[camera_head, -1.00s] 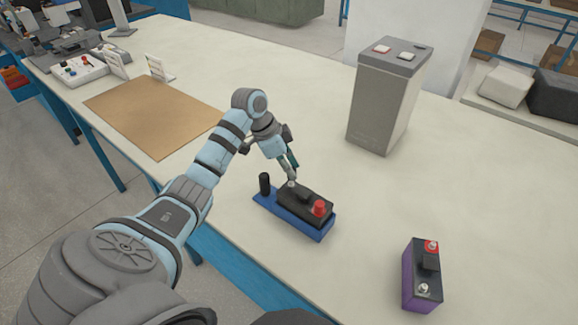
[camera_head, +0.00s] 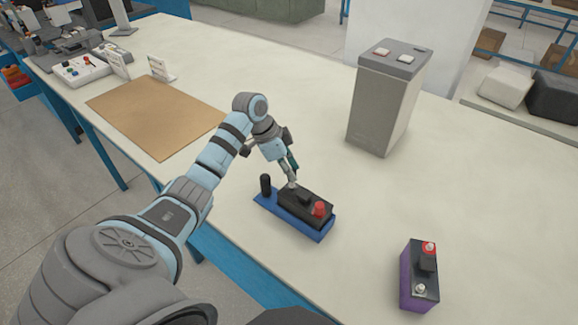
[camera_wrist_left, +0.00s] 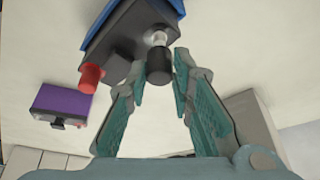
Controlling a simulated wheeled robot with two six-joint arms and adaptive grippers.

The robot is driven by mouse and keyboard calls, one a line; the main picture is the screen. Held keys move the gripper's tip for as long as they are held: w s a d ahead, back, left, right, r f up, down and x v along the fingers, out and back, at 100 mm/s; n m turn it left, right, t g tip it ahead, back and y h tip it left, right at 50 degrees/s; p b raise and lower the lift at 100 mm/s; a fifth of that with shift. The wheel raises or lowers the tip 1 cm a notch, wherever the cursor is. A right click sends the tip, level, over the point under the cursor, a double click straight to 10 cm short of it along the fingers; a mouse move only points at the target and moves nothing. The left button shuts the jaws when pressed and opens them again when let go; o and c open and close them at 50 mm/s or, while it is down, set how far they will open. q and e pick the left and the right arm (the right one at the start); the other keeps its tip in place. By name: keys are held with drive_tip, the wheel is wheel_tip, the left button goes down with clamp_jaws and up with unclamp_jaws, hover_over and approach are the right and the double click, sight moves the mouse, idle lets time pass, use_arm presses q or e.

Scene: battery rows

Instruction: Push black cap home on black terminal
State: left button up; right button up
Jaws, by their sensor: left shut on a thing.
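A black battery (camera_head: 312,213) sits in a blue tray (camera_head: 290,228) on the pale table. A red cap (camera_head: 319,208) covers one terminal; it also shows in the left wrist view (camera_wrist_left: 91,77). The cap is in line with the silver terminal (camera_wrist_left: 158,39), whose bare metal shows between cap and battery. My right gripper is out of view.
A purple battery (camera_head: 419,277) stands to the right. The table between is clear.

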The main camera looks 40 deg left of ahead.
use_arm(q)
drive_tip(key=shift+f, duration=0.2)
idle(0.5)
drive_tip(key=shift+f, duration=0.45)
drive_tip(key=shift+f, duration=0.35)
drive_tip(key=shift+f, duration=0.5)
idle(0.9)
drive_tip(key=o, duration=0.9)
drive_tip(key=o, duration=0.5)
